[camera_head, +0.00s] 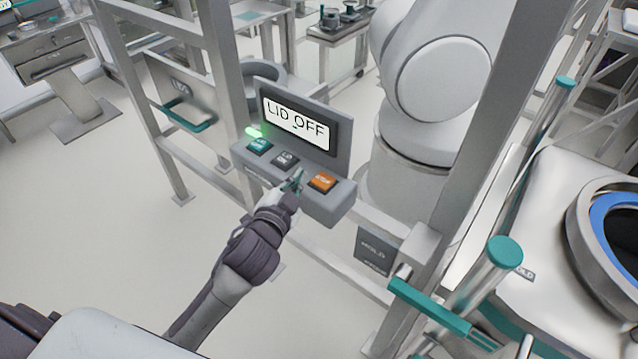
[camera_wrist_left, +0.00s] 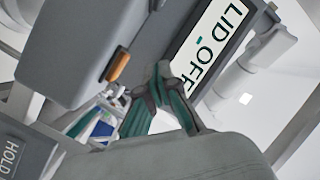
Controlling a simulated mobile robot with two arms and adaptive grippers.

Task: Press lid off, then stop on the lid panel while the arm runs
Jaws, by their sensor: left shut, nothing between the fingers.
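The lid panel (camera_head: 330,205) is a grey box fixed to a metal frame. Its screen (camera_head: 296,122) reads "LID OFF", and it also shows in the left wrist view (camera_wrist_left: 205,50). A green light glows at the panel's left. The panel carries a teal button (camera_head: 258,146), a dark grey button (camera_head: 284,160) and an orange stop button (camera_head: 322,181). My left gripper (camera_head: 297,180) is shut and empty, its tips at the panel between the grey and orange buttons. Contact cannot be told. The orange button shows at its side in the left wrist view (camera_wrist_left: 118,66). My right gripper is not in view.
A large white robot arm (camera_head: 436,85) stands behind the panel. Frame posts rise on both sides. A "HOLD" sign (camera_head: 376,250) hangs below the panel at right. A teal-capped post and handle (camera_head: 430,305) and a round-mouthed vessel (camera_head: 608,225) are at right.

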